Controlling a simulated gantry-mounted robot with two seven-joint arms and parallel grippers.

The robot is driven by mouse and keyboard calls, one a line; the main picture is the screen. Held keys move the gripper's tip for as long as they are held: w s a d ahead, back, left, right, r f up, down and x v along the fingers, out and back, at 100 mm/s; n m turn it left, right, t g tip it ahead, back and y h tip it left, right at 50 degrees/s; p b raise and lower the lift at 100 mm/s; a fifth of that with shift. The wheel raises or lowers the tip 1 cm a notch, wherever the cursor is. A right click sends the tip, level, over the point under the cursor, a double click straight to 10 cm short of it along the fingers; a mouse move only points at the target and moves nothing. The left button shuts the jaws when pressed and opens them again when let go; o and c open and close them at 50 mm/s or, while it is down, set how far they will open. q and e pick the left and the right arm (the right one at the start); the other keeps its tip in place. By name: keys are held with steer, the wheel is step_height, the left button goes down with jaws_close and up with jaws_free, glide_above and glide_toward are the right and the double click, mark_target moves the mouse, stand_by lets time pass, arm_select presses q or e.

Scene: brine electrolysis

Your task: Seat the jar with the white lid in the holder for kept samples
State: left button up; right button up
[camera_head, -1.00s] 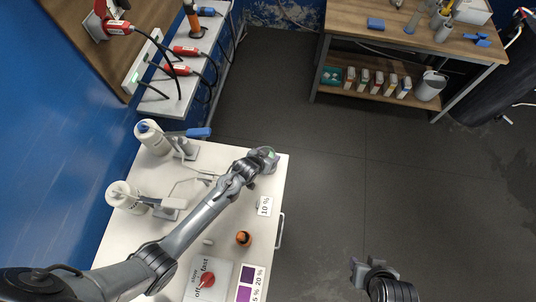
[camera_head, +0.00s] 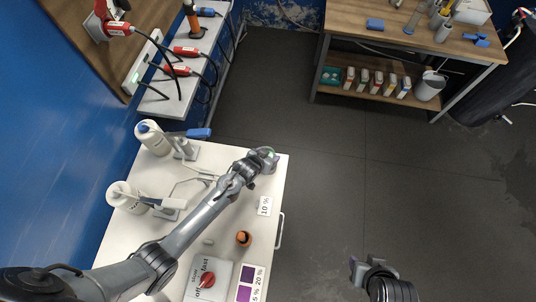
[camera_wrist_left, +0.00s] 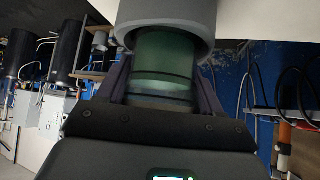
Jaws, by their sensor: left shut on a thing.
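My left gripper (camera_head: 266,161) is over the far right corner of the white table (camera_head: 222,160). In the left wrist view it is shut on a green, glassy jar (camera_wrist_left: 165,62), with a dark finger on each side. A wide grey cylindrical piece (camera_wrist_left: 168,22) surrounds the jar's upper end in that picture. I cannot tell whether this piece is the holder or a lid, or how deep the jar sits in it. No white lid shows clearly. My right gripper (camera_head: 358,271) is away from the table, over the floor at lower right; its jaw opening is unclear.
Two white bottles (camera_head: 152,138) (camera_head: 122,197) stand at the table's left side. The floor right of the table is clear.

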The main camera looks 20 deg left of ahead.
arm_select(q)
steer(key=shift+s+a+f, duration=0.1)
steer(key=shift+s+f, duration=0.1)
steer(key=shift+f, duration=0.1)
steer(key=shift+r+p, duration=0.2)
steer(key=shift+p, duration=0.15)
steer(key=shift+w+r, duration=0.1)
steer(key=shift+r, duration=0.05)
stand_by(0.5)
steer(key=shift+p, duration=0.3)
steer(key=shift+r+p, duration=0.1)
steer(key=shift+p, duration=0.2)
stand_by(0.8)
stand_by(0.5)
steer(key=o, duration=1.3)
steer(key=shift+f, duration=0.2)
steer(key=shift+o, duration=0.3)
